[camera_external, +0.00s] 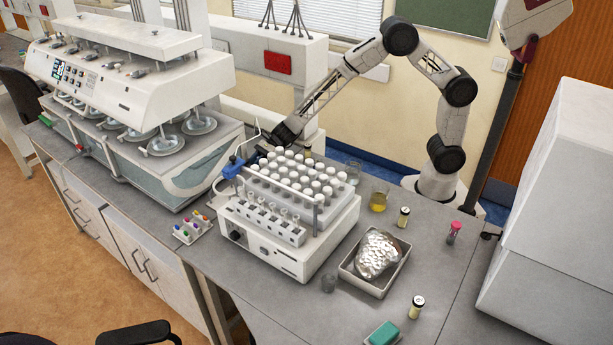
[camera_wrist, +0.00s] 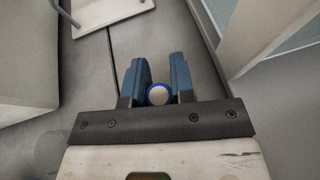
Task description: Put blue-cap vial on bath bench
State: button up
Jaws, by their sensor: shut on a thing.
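My gripper (camera_external: 235,167) is over the grey bench (camera_external: 207,262), in the gap between the water bath and the white sampler unit. In the wrist view my gripper (camera_wrist: 158,78) has its two blue fingers on either side of a vial (camera_wrist: 158,95). The vial's round top shows a pale centre with a blue rim. My gripper is shut on it. The vial's body is hidden below its cap, and I cannot tell whether it touches the grey bench (camera_wrist: 85,75).
The bath (camera_external: 160,180) stands left of my gripper. The sampler unit (camera_external: 270,250), full of white-capped vials, stands close on the right. A small rack of coloured caps (camera_external: 193,228) lies in front. A foil-covered tray (camera_external: 368,282) is farther right.

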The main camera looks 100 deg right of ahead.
jog(key=shift+f, duration=0.4)
jog(key=shift+f, duration=0.1)
jog(key=o, duration=0.9)
jog(key=shift+s+d+r, duration=0.4)
jog(key=shift+s, duration=0.05)
jog(key=shift+v, duration=3.1)
